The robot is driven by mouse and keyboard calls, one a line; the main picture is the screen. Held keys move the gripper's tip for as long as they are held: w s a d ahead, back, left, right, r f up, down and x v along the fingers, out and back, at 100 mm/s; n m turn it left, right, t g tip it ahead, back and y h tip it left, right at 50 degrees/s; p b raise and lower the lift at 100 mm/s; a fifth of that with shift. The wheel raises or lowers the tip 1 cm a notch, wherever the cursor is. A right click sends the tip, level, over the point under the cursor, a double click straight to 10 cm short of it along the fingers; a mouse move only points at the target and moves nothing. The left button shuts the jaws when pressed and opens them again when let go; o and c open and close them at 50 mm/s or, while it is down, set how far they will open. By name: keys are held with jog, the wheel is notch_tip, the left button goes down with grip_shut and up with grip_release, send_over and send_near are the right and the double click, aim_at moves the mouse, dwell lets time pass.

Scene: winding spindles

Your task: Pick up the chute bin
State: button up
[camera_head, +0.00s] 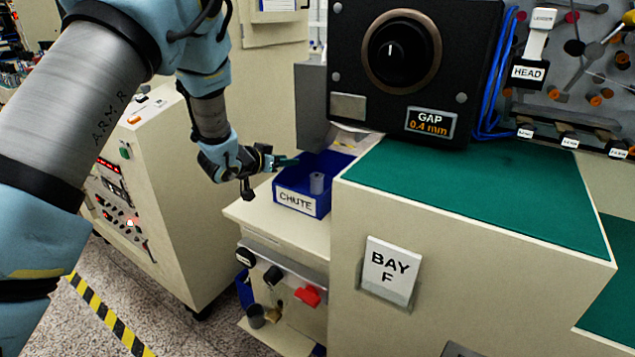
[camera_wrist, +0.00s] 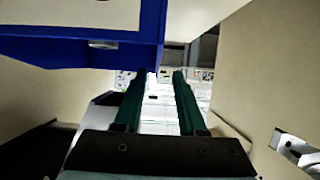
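The chute bin (camera_head: 276,190) is a small open blue bin with a white label reading CHUTE. It stands on a cream ledge below the chute and holds a small grey cylinder (camera_head: 317,183). My gripper (camera_head: 287,161) is at the bin's back left, with its green fingers near the rim. In the wrist view, the blue bin (camera_wrist: 60,50) fills the upper left, with part of its white label showing. My gripper (camera_wrist: 157,76) is open there, with a clear gap between its fingers. The left fingertip lies near the bin's lower corner; contact cannot be told.
A cream bench with a green top (camera_head: 480,195) and a BAY F sign (camera_head: 390,270) stands close to the bin's right. A black GAP dial panel (camera_head: 410,70) rises behind. A control cabinet (camera_head: 150,190) stands left. The ledge's front (camera_head: 270,220) is clear.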

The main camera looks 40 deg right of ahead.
jog(key=shift+s+p+x, duration=0.1)
jog(key=shift+p+x, duration=0.25)
jog(key=shift+x, duration=0.75)
jog(key=shift+s+p+x, duration=0.15)
jog(key=shift+p+x, duration=0.15)
jog(key=shift+x, duration=0.85)
grip_shut()
